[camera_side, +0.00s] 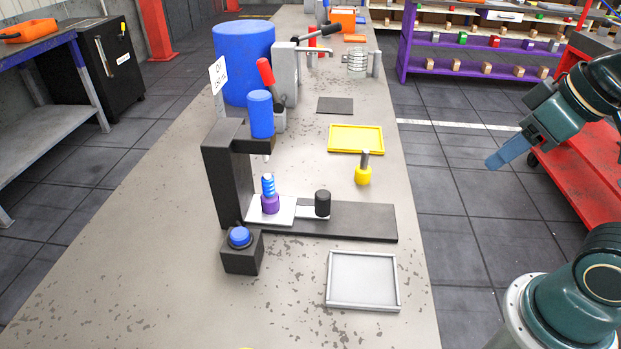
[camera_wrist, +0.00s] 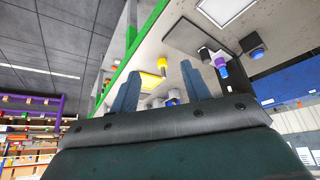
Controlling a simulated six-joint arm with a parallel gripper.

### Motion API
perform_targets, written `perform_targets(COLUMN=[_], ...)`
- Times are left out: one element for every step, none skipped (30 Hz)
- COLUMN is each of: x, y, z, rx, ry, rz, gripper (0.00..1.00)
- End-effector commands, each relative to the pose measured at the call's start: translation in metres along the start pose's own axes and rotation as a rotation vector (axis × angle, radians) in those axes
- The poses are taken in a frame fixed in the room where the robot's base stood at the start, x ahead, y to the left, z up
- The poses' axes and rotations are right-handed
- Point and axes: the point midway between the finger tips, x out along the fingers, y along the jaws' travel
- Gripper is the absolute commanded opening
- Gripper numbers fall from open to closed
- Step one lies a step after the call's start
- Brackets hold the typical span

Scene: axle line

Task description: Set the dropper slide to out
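The dropper (camera_side: 228,178) is a black frame with a blue bottle (camera_side: 260,114) on its top arm. Its slide is a white plate (camera_side: 286,212) with a black knob (camera_side: 322,203) at its right end. The plate lies at the frame's upright, under the nozzle; bare black base (camera_side: 365,220) extends right of the knob. A purple part with a blue ribbed top (camera_side: 269,198) stands upright on the plate. In the wrist view the knob (camera_wrist: 204,54) shows beyond my fingers. My gripper (camera_wrist: 160,84) is open and empty, raised off the bench's right side (camera_side: 490,163).
A blue button on a black box (camera_side: 242,252) stands in front of the dropper. A grey tray (camera_side: 362,281) lies front right. A yellow tray (camera_side: 355,139) and a yellow part with a grey pin (camera_side: 363,172) are behind the base. Air between my gripper and the knob looks clear.

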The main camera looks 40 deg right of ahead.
Motion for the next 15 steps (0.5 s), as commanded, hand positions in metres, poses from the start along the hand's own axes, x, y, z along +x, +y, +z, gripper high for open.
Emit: perform_targets(x=[0.001,0.002,0.003,0.004,0.005,0.007,0.009,0.010,0.013,0.015,0.018,0.021,0.024,0.027,0.031], y=[-0.001,-0.002,-0.004,-0.005,-0.006,-0.009,-0.010,-0.012,-0.015,-0.017,-0.019,-0.022,-0.024,-0.026,-0.029], z=[-0.004,-0.006,-0.010,-0.013,-0.017,-0.023,-0.027,-0.032,-0.038,-0.043,-0.048,-0.055,-0.060,-0.065,-0.072], rx=[-0.014,-0.026,-0.045,-0.061,-0.078,-0.104,-0.125,-0.148,-0.178,-0.203,-0.226,-0.260,-0.285,-0.308,-0.342], ry=[-0.006,-0.009,-0.013,-0.017,-0.020,-0.026,-0.030,-0.034,-0.041,-0.045,-0.050,-0.056,-0.060,-0.064,-0.068], rz=[-0.004,-0.008,-0.014,-0.019,-0.024,-0.033,-0.040,-0.047,-0.058,-0.068,-0.076,-0.089,-0.099,-0.108,-0.122], gripper=[0.50,0.50,0.50,0.50,0.50,0.50,0.50,0.50,0.50,0.50,0.50,0.50,0.50,0.50,0.50])
